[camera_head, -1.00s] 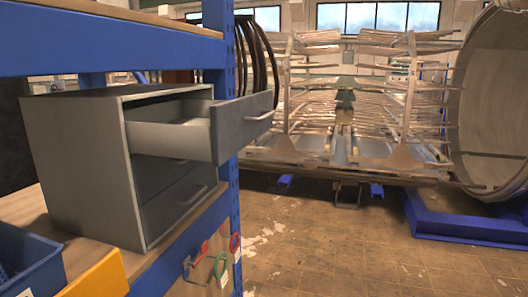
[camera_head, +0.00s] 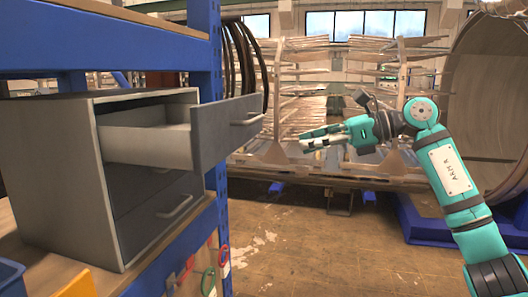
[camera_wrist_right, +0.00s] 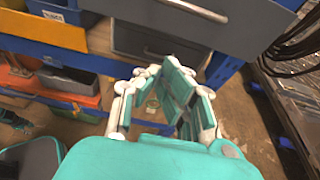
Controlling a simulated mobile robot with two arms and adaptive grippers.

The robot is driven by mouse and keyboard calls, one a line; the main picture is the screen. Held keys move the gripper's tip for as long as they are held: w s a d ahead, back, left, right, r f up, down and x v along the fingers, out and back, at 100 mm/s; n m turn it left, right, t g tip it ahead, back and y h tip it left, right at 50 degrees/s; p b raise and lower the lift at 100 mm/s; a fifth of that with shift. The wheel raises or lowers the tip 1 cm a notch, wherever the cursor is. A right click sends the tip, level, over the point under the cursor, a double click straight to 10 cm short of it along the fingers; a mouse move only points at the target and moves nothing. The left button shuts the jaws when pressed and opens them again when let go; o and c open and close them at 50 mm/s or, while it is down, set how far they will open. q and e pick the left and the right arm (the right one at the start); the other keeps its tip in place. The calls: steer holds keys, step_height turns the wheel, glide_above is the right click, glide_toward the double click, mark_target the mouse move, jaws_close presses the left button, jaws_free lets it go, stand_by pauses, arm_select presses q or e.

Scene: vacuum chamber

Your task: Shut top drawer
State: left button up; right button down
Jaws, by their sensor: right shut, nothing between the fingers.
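The grey cabinet (camera_head: 60,180) stands on the shelf at the left of the head view. Its top drawer (camera_head: 222,130) is pulled well out, with a bar handle (camera_head: 247,121) on its front. The lower drawer (camera_head: 160,215) is in the cabinet. My right gripper (camera_head: 308,140) is shut and empty, to the right of the drawer front and apart from it, pointing left. In the right wrist view the gripper (camera_wrist_right: 160,118) is below a grey drawer front (camera_wrist_right: 240,22) with a handle (camera_wrist_right: 190,8). My left gripper is out of view.
A blue rack post (camera_head: 207,60) stands behind the drawer, with dark hoses (camera_head: 250,65) hanging beside it. A blue bin (camera_head: 10,278) sits at the lower left. Hand tools (camera_head: 208,278) hang on the shelf's side. Floor at centre is clear.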

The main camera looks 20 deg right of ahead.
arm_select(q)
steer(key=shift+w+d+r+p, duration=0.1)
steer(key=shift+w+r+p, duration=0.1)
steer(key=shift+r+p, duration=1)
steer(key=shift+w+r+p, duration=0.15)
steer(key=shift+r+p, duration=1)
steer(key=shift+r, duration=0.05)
arm_select(e)
steer(key=r+x, duration=0.1)
steer(key=x, duration=1.2)
steer(key=shift+w+a, duration=0.35)
steer(key=shift+a, duration=0.05)
steer(key=shift+f, duration=0.1)
